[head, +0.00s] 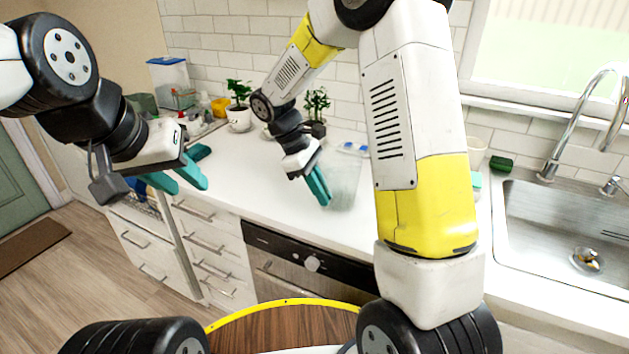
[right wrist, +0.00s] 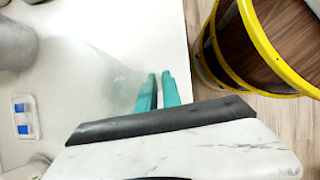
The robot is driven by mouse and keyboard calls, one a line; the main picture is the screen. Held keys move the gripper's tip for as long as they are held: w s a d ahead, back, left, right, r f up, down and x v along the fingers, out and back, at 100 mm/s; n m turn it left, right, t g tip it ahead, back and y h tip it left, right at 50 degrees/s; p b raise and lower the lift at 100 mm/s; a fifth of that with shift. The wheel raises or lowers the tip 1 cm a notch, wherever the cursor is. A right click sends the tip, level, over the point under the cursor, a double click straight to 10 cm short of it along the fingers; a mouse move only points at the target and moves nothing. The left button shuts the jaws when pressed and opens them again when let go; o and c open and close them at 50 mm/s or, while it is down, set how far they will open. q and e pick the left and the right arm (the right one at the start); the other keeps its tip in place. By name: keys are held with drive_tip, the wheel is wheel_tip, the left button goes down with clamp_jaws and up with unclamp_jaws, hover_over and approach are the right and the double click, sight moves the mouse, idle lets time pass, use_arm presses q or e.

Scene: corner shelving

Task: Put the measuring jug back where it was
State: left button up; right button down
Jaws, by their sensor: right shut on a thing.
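The measuring jug (head: 347,184) is a clear, see-through vessel over the white counter in the head view, just right of my right gripper's fingers. It shows as a faint clear shape in the right wrist view (right wrist: 122,92), left of the fingertips. My right gripper (head: 322,188) has its teal fingers close together, shut on the jug's near-left side; the exact grip is hard to see through the clear material. I cannot tell whether the jug's base touches the counter. My left gripper (head: 184,176) is open and empty, in the air at the left.
Two potted plants (head: 239,107) stand by the tiled wall. A small white tray with blue pieces (head: 354,148) lies behind the jug. The sink (head: 560,235) with its tap and a green sponge (head: 502,163) are at the right. Counter left of the jug is clear.

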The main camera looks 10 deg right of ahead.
drive_tip(key=shift+f, duration=0.15)
drive_tip(key=c, duration=1.5)
unclamp_jaws()
drive_tip(key=v, duration=1.2)
drive_tip(key=shift+s+d+r+m+t+y, duration=1.35)
drive_tip(key=shift+s+m, duration=0.6)
drive_tip(key=shift+s, duration=1.2)
drive_tip(key=shift+s+d+r+m+t+y, duration=1)
drive_tip(key=shift+s+d+m+t, duration=0.7)
drive_tip(key=shift+s, duration=1.45)
drive_tip(key=shift+s+d+r+m+t+y, duration=1.15)
drive_tip(key=shift+s+m, duration=1)
drive_tip(key=shift+s, duration=1)
drive_tip(key=shift+d+f, duration=0.1)
